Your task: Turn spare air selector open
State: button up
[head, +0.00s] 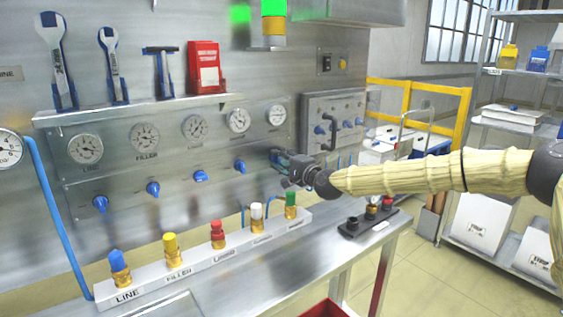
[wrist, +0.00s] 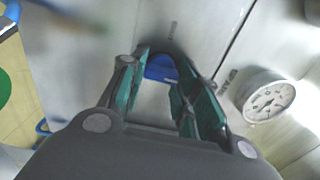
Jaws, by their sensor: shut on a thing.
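My gripper (head: 274,158) is at the right end of the row of blue selectors on the steel panel (head: 130,217), below the rightmost gauge. In the wrist view, my gripper (wrist: 166,88) has its green-padded fingers on either side of a blue selector handle (wrist: 160,68), near a partly readable label that looks like "SPARE". My gripper is shut on this spare air selector. The fingers hide part of the handle, so its exact angle is hard to tell. In the head view my gripper hides this selector completely.
Other blue selectors (head: 240,166) stand to the left. A gauge (wrist: 268,101) is close beside my gripper in the wrist view. Below is a white rail (head: 205,254) with several coloured-capped fittings. A grey box with blue handles (head: 333,125) is to the right.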

jog(key=shift+f, duration=0.1)
jog(key=o, duration=1)
jog(key=shift+a, duration=0.1)
jog(key=v, duration=1.2)
